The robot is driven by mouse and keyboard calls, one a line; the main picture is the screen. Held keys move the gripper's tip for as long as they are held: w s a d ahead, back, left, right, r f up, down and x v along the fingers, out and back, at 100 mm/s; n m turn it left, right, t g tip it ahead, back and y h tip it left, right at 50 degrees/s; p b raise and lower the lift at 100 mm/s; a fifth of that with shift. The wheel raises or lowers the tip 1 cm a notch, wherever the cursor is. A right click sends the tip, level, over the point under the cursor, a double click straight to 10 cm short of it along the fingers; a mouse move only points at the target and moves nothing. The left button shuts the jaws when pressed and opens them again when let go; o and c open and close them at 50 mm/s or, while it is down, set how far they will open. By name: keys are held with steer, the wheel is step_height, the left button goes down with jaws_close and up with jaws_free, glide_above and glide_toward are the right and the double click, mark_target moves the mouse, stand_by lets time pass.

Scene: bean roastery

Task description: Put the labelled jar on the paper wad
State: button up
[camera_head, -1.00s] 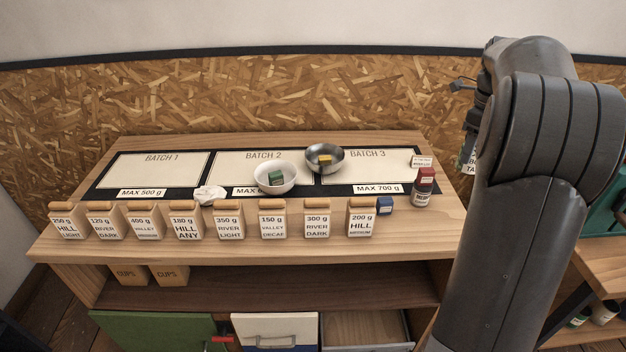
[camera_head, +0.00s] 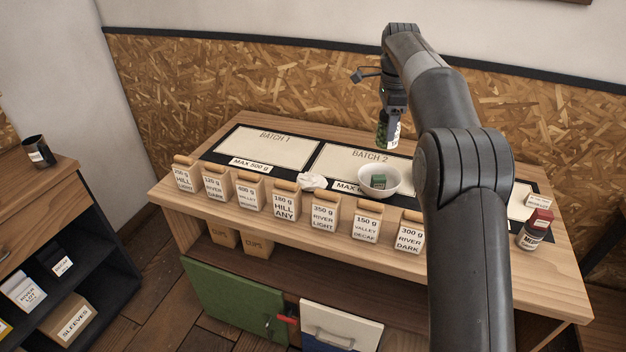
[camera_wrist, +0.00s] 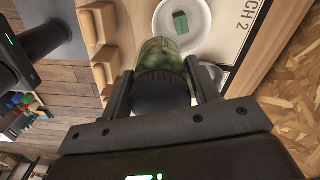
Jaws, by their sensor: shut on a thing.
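My gripper (camera_head: 393,112) is shut on a jar (camera_head: 385,134) with green contents and a white label, held upright above the back of the bench near the BATCH 2 field. In the wrist view the jar (camera_wrist: 160,55) sits between the two fingers by its dark lid. The paper wad (camera_head: 312,181) is a crumpled white lump on the bench top, left of the white bowl and behind the row of bags. My gripper and the jar are to the right of the wad and well above it. The wad is not clearly visible in the wrist view.
A white bowl (camera_head: 394,187) with a green block (camera_head: 378,181) stands below the jar. Labelled bags (camera_head: 284,204) line the bench front. A red-capped bottle (camera_head: 535,231) stands at the right end. The BATCH 1 field (camera_head: 268,147) is bare. My arm hides part of the bench.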

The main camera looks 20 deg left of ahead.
steer(key=s+a+n, duration=0.1)
steer(key=a, duration=0.5)
glide_above(320, 181)
steer(key=shift+f, duration=8.15)
steer(key=shift+f, duration=0.1)
steer(key=o, duration=1.1)
step_height(320, 181, up, 8)
steer(key=shift+f, duration=0.2)
